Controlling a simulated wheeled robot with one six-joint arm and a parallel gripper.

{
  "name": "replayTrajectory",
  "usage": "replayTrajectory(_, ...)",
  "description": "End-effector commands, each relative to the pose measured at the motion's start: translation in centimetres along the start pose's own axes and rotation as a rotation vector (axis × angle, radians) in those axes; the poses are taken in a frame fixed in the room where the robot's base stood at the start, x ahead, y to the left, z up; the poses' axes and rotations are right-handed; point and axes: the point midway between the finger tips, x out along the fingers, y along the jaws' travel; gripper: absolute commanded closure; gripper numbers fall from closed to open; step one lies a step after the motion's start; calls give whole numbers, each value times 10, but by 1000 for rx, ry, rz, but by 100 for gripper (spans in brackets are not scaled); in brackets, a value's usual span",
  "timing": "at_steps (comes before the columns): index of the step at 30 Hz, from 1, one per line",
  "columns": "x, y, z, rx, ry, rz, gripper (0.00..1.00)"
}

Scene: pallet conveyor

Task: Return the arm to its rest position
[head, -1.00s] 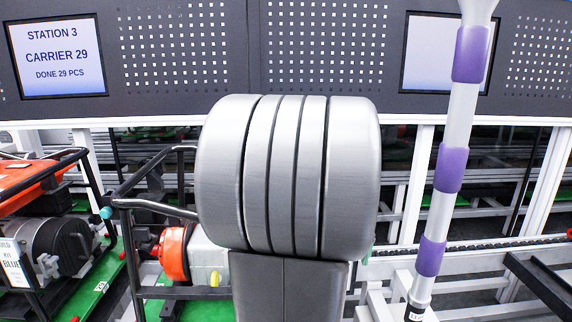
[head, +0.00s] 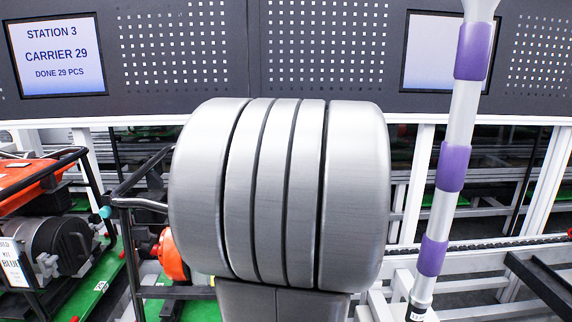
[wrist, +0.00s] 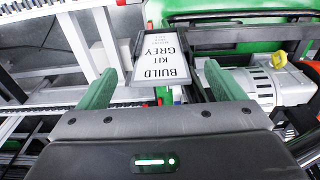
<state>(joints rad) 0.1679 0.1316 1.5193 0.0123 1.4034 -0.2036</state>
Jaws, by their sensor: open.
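My gripper (wrist: 160,78) shows in the wrist view with its two green fingers spread wide apart and nothing held between them. Beyond the gap is a white card sign (wrist: 160,62) reading "BUILD KIT GREY", upside down in this view. It looks apart from the fingers. In the head view, a large grey joint of my arm fills the middle of the picture and hides what is behind it. My gripper is not visible in the head view.
Orange-and-black machines on green pallets (head: 104,285) stand at the left of the head view. A pole with purple bands (head: 453,168) rises at the right. A dark panel with screens (head: 57,57) spans the back. A grey machine (wrist: 262,85) is right of the fingers.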

Motion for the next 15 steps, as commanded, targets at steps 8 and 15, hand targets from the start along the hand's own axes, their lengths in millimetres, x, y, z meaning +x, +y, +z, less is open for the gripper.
replayTrajectory(8,-56,2,2,1,24,6,11)
replayTrajectory(15,-104,3,5,1,39,10,11)
